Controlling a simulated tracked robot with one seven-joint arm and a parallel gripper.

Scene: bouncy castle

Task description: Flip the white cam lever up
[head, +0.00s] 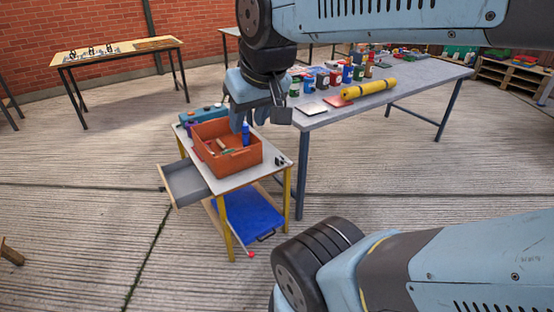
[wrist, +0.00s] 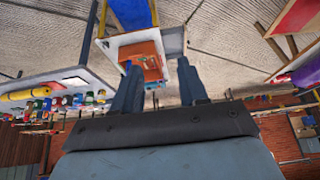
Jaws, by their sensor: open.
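I cannot clearly make out the white cam lever in either view. A small dark and pale fitting (head: 281,161) sits at the right edge of the small trolley table (head: 262,174); it is too small to tell what it is. My gripper (head: 244,122) hangs above the back of this table in the head view, close to the orange bin in the picture. In the wrist view my gripper (wrist: 160,72) has its two fingers apart with nothing held between them. The trolley shows upside down beyond the fingertips there.
The orange bin (head: 241,164) holds a few tools; a blue bottle (head: 246,133) stands by it. A grey drawer (head: 185,183) sticks out left. A long table (head: 350,113) with a yellow roll (head: 369,89) stands right. A table (head: 118,52) with small fittings stands back left.

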